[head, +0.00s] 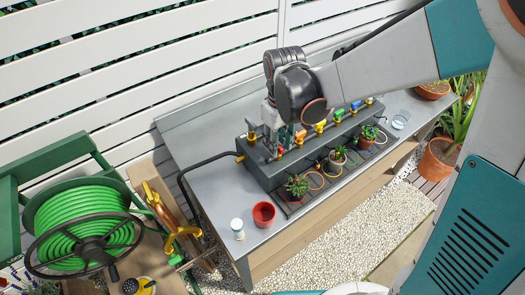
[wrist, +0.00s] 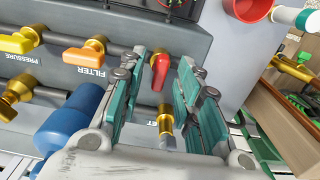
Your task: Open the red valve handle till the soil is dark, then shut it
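The red valve handle (wrist: 160,72) sits on a brass valve on the grey manifold. In the wrist view it lies between the two teal-padded fingers of my gripper (wrist: 166,70), which are spread with a visible gap on each side. In the head view my gripper (head: 273,146) is at the near-left end of the manifold (head: 262,172) and hides most of the red handle. A brass outlet (wrist: 165,122) shows below the handle in the wrist view. A potted plant (head: 297,188) stands in front of the manifold; its soil shade is too small to tell.
Orange (head: 300,137), yellow (head: 320,126), green and blue handles follow along the manifold. The wrist view shows an orange handle (wrist: 84,54) labelled FILTER and a blue cylinder (wrist: 70,122). A red pot (head: 263,214) and white-green container (head: 237,228) stand at the bench's left end.

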